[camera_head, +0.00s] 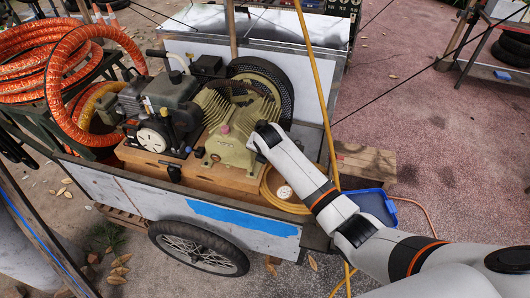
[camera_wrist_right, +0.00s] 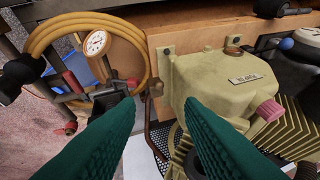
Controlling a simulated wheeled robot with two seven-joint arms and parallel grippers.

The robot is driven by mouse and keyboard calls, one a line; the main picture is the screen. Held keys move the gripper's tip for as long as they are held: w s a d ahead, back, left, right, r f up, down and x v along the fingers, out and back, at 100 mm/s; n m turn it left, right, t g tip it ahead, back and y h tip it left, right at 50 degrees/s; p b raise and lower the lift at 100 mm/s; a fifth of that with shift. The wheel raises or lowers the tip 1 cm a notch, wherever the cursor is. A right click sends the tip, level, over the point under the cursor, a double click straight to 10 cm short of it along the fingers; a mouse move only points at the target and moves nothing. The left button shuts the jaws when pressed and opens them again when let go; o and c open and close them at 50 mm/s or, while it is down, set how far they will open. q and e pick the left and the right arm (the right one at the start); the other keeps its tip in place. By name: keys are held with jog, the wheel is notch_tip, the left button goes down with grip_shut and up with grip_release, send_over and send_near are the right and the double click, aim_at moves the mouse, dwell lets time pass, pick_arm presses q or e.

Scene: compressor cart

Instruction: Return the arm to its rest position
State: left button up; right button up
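My right arm (camera_head: 345,220) comes in from the lower right in the head view and reaches over the cart (camera_head: 130,195). Its end is beside the beige compressor (camera_head: 225,130); the fingers cannot be made out there. In the right wrist view, the two green fingers of my right gripper (camera_wrist_right: 158,103) are spread apart with nothing between them. The compressor's beige housing (camera_wrist_right: 210,85) is beyond the right finger. A pressure gauge (camera_wrist_right: 96,43) and coiled yellow hose (camera_wrist_right: 50,35) are beyond the left finger. My left gripper is not in view.
A black engine (camera_head: 160,105) stands left of the compressor, with orange hose (camera_head: 70,75) farther left. A yellow line (camera_head: 318,85) runs down close to my right arm. A blue tray (camera_head: 375,205) lies beside the arm. Open paving (camera_head: 440,130) is at the right.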

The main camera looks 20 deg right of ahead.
dwell(0.3)
jog(key=s+d+f+m+g+b, duration=0.1)
jog(key=s+f+m+b, duration=0.25)
jog(key=s+f, duration=0.6)
jog(key=s+f+m+g+b, duration=0.15)
jog(key=s+f+m, duration=0.35)
jog(key=f, duration=0.9)
jog(key=s+d+f+m+b, duration=0.1)
jog(key=s+f+m+b, duration=0.25)
jog(key=s+f, duration=0.65)
jog(key=s+f+m+b, duration=0.1)
jog(key=s+f+m, duration=0.3)
jog(key=s, duration=0.6)
jog(key=s+d+f+m+g+b, duration=0.1)
jog(key=s+f+m, duration=0.3)
jog(key=s+f, duration=0.5)
jog(key=s+f+m+g+y+b, duration=0.1)
jog(key=s+f+m+b, duration=0.2)
jog(key=s, duration=1)
notch_tip(320, 180, down, 4)
jog(key=shift+d+r+m, duration=0.15)
jog(key=shift+d+m, duration=0.15)
jog(key=shift+m, duration=0.8)
jog(key=shift+w+g, duration=0.1)
jog(key=shift+g, duration=0.15)
